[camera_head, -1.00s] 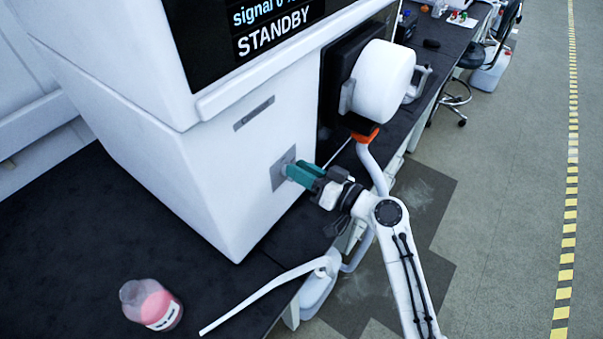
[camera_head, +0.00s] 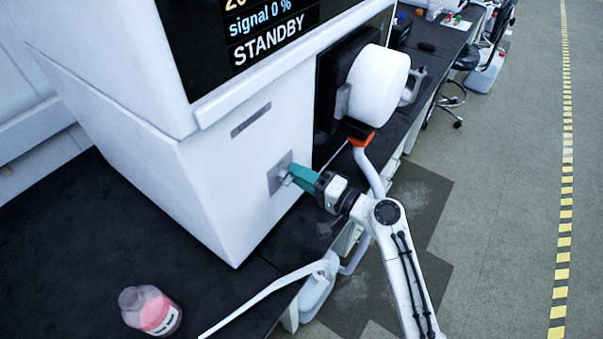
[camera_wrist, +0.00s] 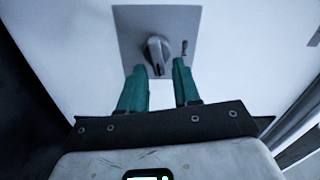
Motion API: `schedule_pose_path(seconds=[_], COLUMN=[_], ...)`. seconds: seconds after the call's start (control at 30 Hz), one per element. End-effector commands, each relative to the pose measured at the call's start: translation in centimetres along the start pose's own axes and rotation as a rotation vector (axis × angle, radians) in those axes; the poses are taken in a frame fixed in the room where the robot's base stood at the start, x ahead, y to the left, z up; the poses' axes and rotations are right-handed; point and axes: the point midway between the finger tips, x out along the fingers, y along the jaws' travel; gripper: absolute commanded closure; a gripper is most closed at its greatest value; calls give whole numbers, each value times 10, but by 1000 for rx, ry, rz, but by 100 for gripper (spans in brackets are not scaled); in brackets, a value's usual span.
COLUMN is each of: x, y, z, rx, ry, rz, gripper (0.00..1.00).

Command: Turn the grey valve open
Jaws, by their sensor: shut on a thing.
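The grey valve (camera_head: 285,181) is a small knob on a square grey plate (camera_head: 275,177) low on the side of the white instrument. In the wrist view the knob (camera_wrist: 157,54) stands out from the plate (camera_wrist: 135,28), with its raised grip near upright and its lower end toward me. My gripper (camera_head: 292,174) has teal fingers and reaches the knob from the right. In the wrist view my gripper (camera_wrist: 158,70) has one finger on each side of the knob, shut on it. The exact contact at the fingertips is hard to make out.
A bottle of pink liquid (camera_head: 150,310) stands on the dark bench (camera_head: 60,240). The instrument's screen (camera_head: 255,35) reads STANDBY. Floor at the right is open.

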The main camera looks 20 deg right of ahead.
Motion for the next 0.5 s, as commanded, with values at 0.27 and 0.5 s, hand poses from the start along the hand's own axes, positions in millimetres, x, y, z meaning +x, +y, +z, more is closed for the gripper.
schedule_pose_path(seconds=[0.27,0.5], x=[-1,-1], y=[3,5], z=[0,0], rx=[146,201], ry=[1,2], rz=[3,3], gripper=[98,98])
